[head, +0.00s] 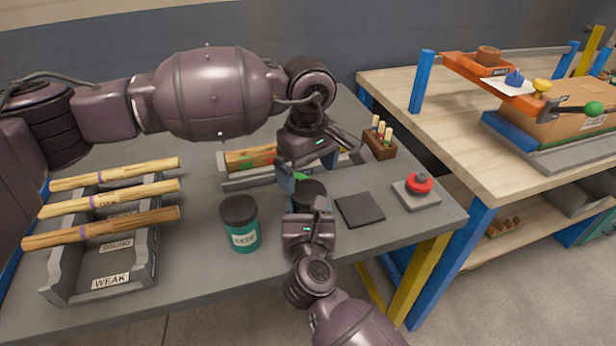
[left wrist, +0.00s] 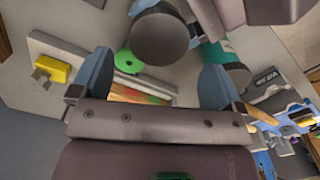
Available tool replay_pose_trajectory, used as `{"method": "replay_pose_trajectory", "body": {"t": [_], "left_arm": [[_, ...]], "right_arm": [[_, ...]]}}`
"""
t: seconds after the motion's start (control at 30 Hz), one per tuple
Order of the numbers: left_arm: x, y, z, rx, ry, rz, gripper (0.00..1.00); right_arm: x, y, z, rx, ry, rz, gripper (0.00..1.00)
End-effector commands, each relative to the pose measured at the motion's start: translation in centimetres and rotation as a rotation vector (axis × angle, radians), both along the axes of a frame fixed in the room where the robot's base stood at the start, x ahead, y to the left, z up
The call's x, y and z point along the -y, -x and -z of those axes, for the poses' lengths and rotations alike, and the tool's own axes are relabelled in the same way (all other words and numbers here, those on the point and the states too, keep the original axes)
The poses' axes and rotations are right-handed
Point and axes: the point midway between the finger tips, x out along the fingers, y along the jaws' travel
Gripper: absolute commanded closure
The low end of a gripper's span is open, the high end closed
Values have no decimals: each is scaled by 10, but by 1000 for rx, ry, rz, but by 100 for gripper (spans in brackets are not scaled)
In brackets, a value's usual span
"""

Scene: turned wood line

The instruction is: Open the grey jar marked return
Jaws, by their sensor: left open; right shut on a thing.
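The grey jar (head: 311,190) stands on the grey bench with a dark round lid on top. Its body is mostly hidden behind my right gripper, and I cannot read a label on it. My right gripper (head: 308,212) is shut on the jar from the front. My left gripper (head: 299,174) is open just behind and above the lid. In the left wrist view, the dark lid (left wrist: 160,40) lies ahead of the two open blue fingertips, apart from them. A teal jar (head: 241,226) with a dark lid and a white label stands to the left.
A grey rack (head: 72,272) with wooden spindles fills the left. A grey tray with a painted wooden piece (head: 250,158) lies behind the jars. A dark square pad (head: 360,209), a red button (head: 419,183) and a wooden block with handled tools (head: 379,146) are to the right.

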Motion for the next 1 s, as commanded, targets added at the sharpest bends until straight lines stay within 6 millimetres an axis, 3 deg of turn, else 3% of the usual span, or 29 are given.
{"method": "replay_pose_trajectory", "body": {"t": [0.57,0.73,1.0], "left_arm": [[2,0,-31,0,1,375,6],[1,0,-18,-3,1,386,6],[2,0,19,-3,1,385,6]], "right_arm": [[-1,0,1,-1,-1,-3,100],[-1,0,1,-1,-1,-3,100],[-1,0,0,-1,-1,-2,100]]}}
